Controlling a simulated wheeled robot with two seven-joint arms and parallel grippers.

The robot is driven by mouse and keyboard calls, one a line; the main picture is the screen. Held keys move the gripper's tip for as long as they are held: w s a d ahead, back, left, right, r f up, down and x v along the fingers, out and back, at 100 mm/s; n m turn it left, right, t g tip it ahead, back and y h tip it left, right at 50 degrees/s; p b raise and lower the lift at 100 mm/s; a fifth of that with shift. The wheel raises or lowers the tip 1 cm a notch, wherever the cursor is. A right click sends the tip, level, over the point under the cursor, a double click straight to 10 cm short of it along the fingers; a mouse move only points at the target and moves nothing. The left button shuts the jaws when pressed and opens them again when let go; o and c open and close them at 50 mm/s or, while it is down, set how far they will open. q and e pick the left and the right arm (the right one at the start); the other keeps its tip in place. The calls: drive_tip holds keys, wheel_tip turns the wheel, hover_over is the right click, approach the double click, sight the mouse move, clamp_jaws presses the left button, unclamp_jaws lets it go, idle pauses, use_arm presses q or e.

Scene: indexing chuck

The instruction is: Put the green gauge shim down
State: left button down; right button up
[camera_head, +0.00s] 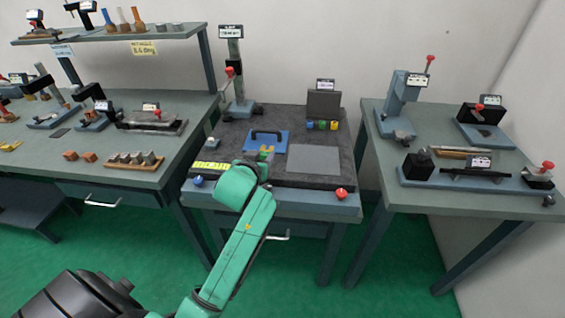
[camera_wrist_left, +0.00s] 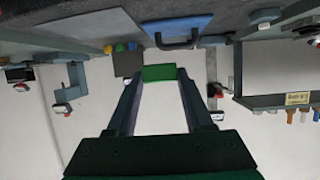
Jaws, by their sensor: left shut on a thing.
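The green gauge shim (camera_wrist_left: 159,72) shows in the left wrist view as a small green bar between the fingertips of my left gripper (camera_wrist_left: 158,77). The gripper is shut on it and holds it clear of the surface there. My right gripper is in neither view.
The dark plate (camera_head: 370,178) on the middle bench carries a blue plate with a dark handle (camera_head: 280,148), a grey square (camera_head: 314,160), and small blue, yellow and green blocks (camera_head: 322,125) before a grey block (camera_head: 324,104). A gauge stand (camera_head: 237,75) rises behind. Side benches hold fixtures.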

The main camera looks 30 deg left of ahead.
use_arm(q)
drive_tip(key=shift+n+y, duration=0.3)
drive_tip(key=w+a+r, duration=0.1)
drive_tip(key=r, duration=0.1)
drive_tip(key=w+a+r, duration=0.1)
drive_tip(key=w+a, duration=0.1)
drive_tip(key=shift+w+r+b, duration=0.2)
drive_tip(key=shift+r+b, duration=0.15)
drive_tip(key=shift+r, duration=0.05)
drive_tip(key=w+a+r, duration=0.2)
drive_tip(key=a+r, duration=0.3)
drive_tip(key=f, duration=1.8)
drive_tip(key=shift+d+f, duration=0.3)
drive_tip(key=shift+f, duration=0.1)
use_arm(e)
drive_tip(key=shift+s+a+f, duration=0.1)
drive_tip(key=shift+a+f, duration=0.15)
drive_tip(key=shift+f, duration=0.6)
use_arm(q)
drive_tip(key=shift+c, duration=1.5)
unclamp_jaws()
drive_tip(key=shift+b, duration=0.3)
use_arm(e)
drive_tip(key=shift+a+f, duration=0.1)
